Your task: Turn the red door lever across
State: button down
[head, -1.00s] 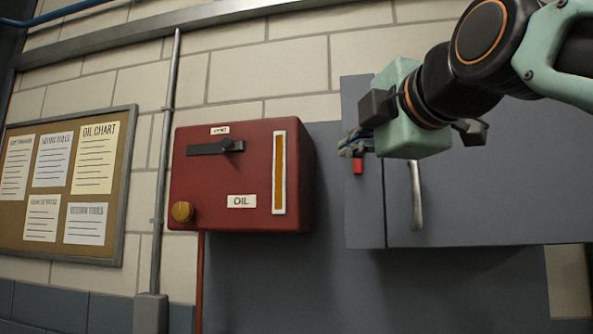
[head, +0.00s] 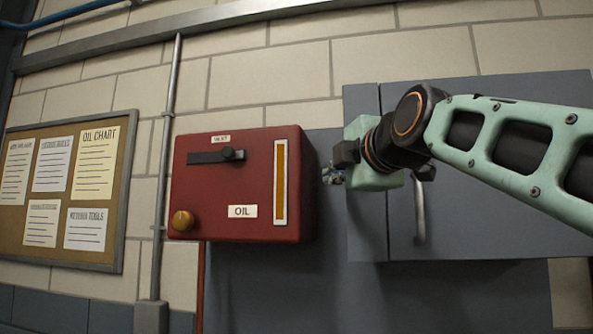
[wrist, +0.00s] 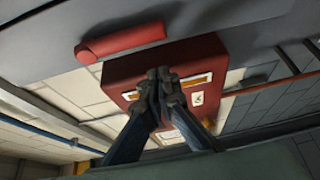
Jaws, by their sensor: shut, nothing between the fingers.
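The red door lever (wrist: 120,43) shows in the wrist view as a rounded red bar against the grey cabinet, upper left of my fingertips. In the head view it is hidden behind my gripper. My gripper (head: 331,174) is shut and empty in front of the grey cabinet's left edge, with its fingertips towards the red oil box. In the wrist view its fingertips (wrist: 163,78) are together, overlapping the red box behind. A gap shows between fingers and lever in that picture; their distance in depth cannot be told.
The red oil box (head: 225,205) with a black lever (head: 216,156) and a yellow knob (head: 182,221) is on the wall to the left. The grey cabinet (head: 480,235) has a pale vertical handle (head: 420,215). A pipe (head: 163,200) and notice board (head: 128,185) are further left.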

jog(key=d, duration=0.1)
jog(key=s+d, duration=0.1)
jog(key=d, duration=0.1)
jog(key=shift+d+r, duration=0.1)
jog(key=shift+d, duration=0.1)
jog(key=shift+s, duration=0.1)
